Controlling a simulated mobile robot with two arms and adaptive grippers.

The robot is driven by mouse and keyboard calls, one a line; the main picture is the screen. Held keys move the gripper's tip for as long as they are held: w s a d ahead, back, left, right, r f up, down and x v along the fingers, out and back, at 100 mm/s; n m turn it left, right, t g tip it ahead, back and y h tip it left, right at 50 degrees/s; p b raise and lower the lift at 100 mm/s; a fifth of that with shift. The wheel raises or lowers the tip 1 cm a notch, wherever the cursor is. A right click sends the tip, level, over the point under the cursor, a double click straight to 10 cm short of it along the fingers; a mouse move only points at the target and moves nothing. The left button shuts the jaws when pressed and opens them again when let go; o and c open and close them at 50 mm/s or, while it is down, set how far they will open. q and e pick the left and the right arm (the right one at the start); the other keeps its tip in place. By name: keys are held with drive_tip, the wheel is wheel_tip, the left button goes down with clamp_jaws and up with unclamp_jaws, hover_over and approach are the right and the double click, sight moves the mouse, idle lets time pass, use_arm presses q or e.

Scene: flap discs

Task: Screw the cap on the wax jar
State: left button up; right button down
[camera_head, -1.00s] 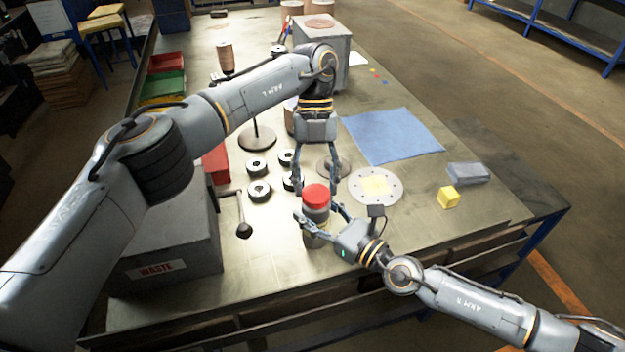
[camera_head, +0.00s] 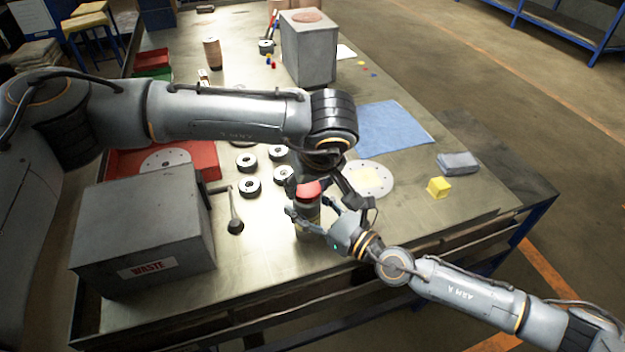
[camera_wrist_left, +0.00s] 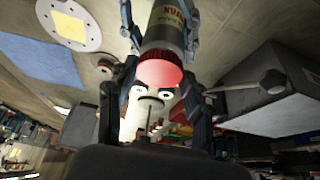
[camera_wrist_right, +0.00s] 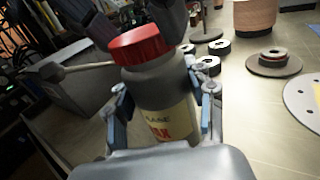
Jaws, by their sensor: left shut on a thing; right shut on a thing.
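The wax jar (camera_head: 307,216) is a grey jar with a pale label, standing upright near the table's front edge. My right gripper (camera_head: 310,222) is shut around its body; the right wrist view shows the label between the fingers. The red cap (camera_wrist_right: 138,44) sits on top of the jar's mouth; whether its thread is engaged cannot be seen. My left gripper (camera_wrist_left: 161,78) points down from above and is shut on the cap, which shows between its fingers in the left wrist view. In the head view my left arm partly covers this gripper.
Several black flap discs (camera_head: 247,161) lie left of the jar, near a dark-headed tool (camera_head: 236,226) and the grey waste bin (camera_head: 140,232).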

use_arm(q)
drive_tip(key=m+h, duration=0.1)
drive_tip(key=m, duration=0.2)
drive_tip(key=a+m+h, duration=0.1)
drive_tip(key=m, duration=0.3)
drive_tip(key=shift+a+h, duration=0.1)
drive_tip(key=shift+h, duration=0.3)
drive_tip(key=m+h, duration=0.1)
drive_tip(key=m, duration=0.2)
drive_tip(key=shift+w+a+g, duration=0.15)
drive_tip(key=shift+g, duration=0.15)
drive_tip(key=m+h, duration=0.1)
drive_tip(key=m, duration=0.2)
drive_tip(key=shift+w+m+g, duration=0.1)
drive_tip(key=shift+m+g, duration=0.2)
drive_tip(key=shift+g, duration=0.1)
drive_tip(key=o, duration=0.8)
drive_tip(key=shift+o, duration=0.2)
drive_tip(key=v, duration=1.2)
